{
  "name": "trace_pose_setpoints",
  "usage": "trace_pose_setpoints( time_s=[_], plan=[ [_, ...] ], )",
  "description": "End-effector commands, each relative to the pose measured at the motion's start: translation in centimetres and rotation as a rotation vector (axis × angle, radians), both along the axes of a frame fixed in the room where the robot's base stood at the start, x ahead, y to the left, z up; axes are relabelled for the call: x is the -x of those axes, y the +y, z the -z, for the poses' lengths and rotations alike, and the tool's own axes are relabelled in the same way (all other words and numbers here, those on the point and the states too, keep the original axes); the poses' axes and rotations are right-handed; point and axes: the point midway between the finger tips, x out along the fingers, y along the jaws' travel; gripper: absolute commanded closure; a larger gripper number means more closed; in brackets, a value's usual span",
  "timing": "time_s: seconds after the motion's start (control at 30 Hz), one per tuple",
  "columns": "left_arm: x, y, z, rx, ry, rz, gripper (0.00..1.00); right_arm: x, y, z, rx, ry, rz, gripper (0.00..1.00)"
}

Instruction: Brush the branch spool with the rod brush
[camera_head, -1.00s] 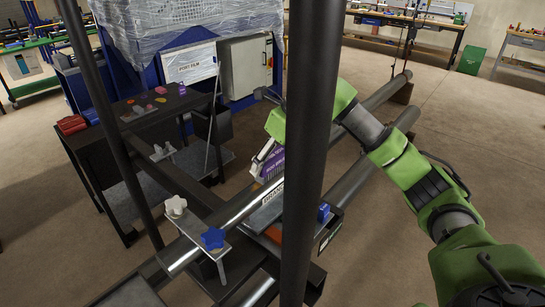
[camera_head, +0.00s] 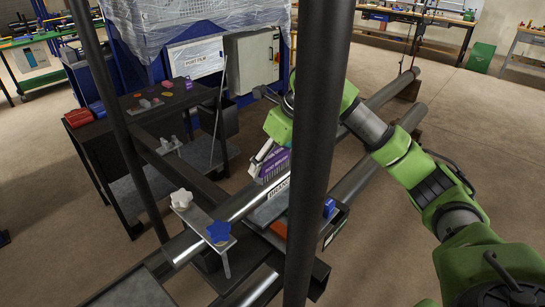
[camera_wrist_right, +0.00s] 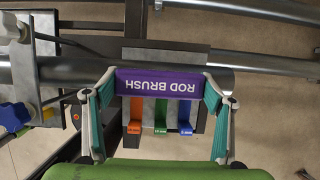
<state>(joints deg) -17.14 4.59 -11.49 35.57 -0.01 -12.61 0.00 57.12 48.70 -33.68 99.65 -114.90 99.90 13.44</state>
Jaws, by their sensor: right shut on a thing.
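The rod brush is a purple block with white lettering (camera_head: 275,163), and its name reads clearly in the wrist view (camera_wrist_right: 160,82). My right gripper (camera_head: 268,152) is shut on it, with one finger at each end of the block in the wrist view (camera_wrist_right: 158,76). The branch spool is a shiny grey pipe (camera_head: 238,207) with a white label, lying slantwise on the stand. The brush is at the pipe's upper side, near the label; in the wrist view it covers part of the pipe (camera_wrist_right: 82,69). Bristle contact is hard to tell. My left gripper is not in view.
A clamp plate with a white knob (camera_head: 181,199) and blue knob (camera_head: 219,232) sits across the pipe. A dark upright post (camera_head: 318,150) blocks part of the head view. Orange, green and blue-handled tools (camera_wrist_right: 160,118) lie beside the pipe. A dark side table (camera_head: 140,110) stands left.

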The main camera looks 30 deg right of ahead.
Motion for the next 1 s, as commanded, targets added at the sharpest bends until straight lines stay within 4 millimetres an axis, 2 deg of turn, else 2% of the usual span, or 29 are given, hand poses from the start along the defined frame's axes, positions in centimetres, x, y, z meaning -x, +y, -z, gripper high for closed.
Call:
trace_pose_setpoints(
  time_s=[0.37,0.57,0.83,1.0],
  plan=[
    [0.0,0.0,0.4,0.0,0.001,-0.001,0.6,-0.8,-2.4,0.2,0.0,-0.002,0.001,0.57],
    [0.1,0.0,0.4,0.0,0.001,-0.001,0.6,-0.6,-1.6,0.3,0.0,-0.001,-0.001,0.57],
    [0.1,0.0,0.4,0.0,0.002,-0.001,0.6,0.2,0.3,0.5,0.001,0.001,-0.003,0.57],
    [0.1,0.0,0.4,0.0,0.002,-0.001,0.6,0.2,0.3,0.5,0.0,0.004,0.0,0.57]
  ],
)
